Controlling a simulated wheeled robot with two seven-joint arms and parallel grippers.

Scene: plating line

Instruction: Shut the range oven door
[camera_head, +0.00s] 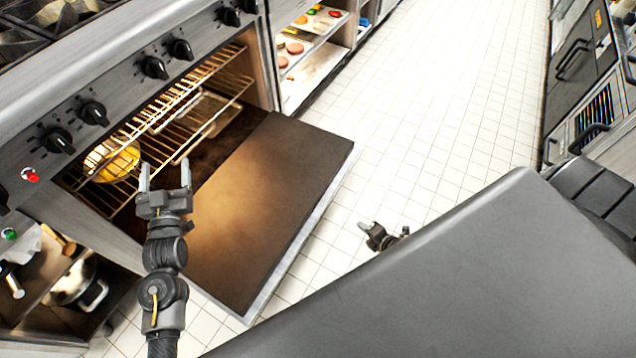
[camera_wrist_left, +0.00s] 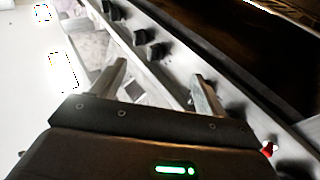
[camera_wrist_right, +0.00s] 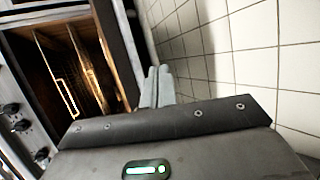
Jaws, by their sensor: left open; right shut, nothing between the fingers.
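The range oven door (camera_head: 262,200) is folded down open, its brown inner face up, in front of the lit oven cavity (camera_head: 205,140). My left gripper (camera_head: 165,180) is open and empty. In the head view it appears over the left part of the door and the oven opening; I cannot tell its exact height. The left wrist view shows its open fingers (camera_wrist_left: 155,85) with the range knobs beyond. My right gripper (camera_head: 375,232) is shut and empty, to the right of the door and apart from it in the head view. The right wrist view shows its fingers (camera_wrist_right: 158,85) together.
Wire racks (camera_head: 170,105) and a yellow round item (camera_head: 112,160) are inside the oven. Black knobs (camera_head: 153,67) line the range front. Open shelves with food (camera_head: 315,50) stand beyond it. The tiled floor (camera_head: 430,110) is clear. A pot (camera_head: 75,283) sits on the lower left shelf.

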